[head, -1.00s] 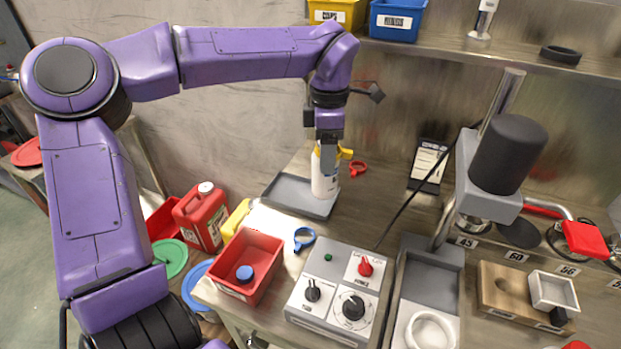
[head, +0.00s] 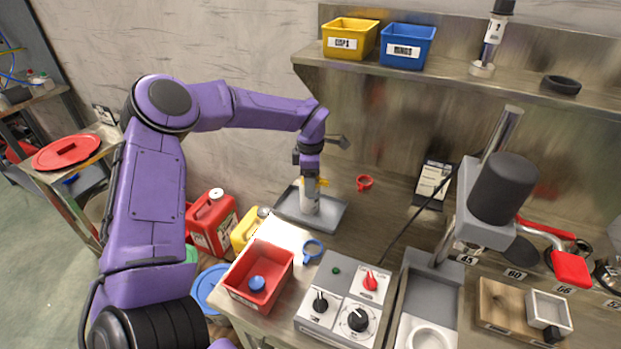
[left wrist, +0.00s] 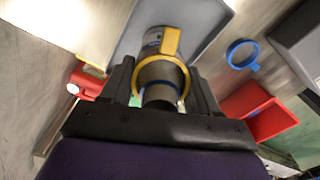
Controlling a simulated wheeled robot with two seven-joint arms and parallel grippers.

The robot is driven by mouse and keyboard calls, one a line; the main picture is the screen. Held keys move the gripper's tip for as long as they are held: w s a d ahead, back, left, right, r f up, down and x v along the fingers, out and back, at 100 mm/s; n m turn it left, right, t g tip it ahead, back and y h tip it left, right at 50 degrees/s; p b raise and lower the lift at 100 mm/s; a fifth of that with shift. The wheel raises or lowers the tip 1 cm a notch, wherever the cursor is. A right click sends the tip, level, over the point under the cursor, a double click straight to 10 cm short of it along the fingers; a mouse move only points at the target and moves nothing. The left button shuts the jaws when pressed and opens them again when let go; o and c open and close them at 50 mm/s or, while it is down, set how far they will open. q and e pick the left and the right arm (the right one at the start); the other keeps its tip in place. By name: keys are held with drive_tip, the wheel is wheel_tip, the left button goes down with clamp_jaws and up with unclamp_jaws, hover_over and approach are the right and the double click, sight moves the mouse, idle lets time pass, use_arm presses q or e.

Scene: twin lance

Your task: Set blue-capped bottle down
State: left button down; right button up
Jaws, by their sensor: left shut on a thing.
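I cannot tell whether the base touches the tray floor. In the left wrist view the bottle (left wrist: 153,42) shows between the fingers (left wrist: 163,80), with a yellow ring and strap around it and a dark grey top. No blue cap shows on it. My right gripper is out of view.
A red bin (head: 281,281) with a blue-topped item inside, a blue ring (head: 313,249) and a control box (head: 341,298) stand in front of the tray. A red ring (head: 364,182) lies behind right. A shelf (head: 450,72) overhangs the back.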

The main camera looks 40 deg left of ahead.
use_arm(q)
drive_tip(key=shift+s, duration=0.1)
drive_tip(key=shift+c, duration=1.3)
unclamp_jaws()
drive_tip(key=shift+f, duration=0.1)
drive_tip(key=shift+r, duration=0.35)
wheel_tip(320, 180, up, 12)
drive_tip(key=shift+f+b, duration=0.15)
drive_tip(key=shift+b, duration=0.6)
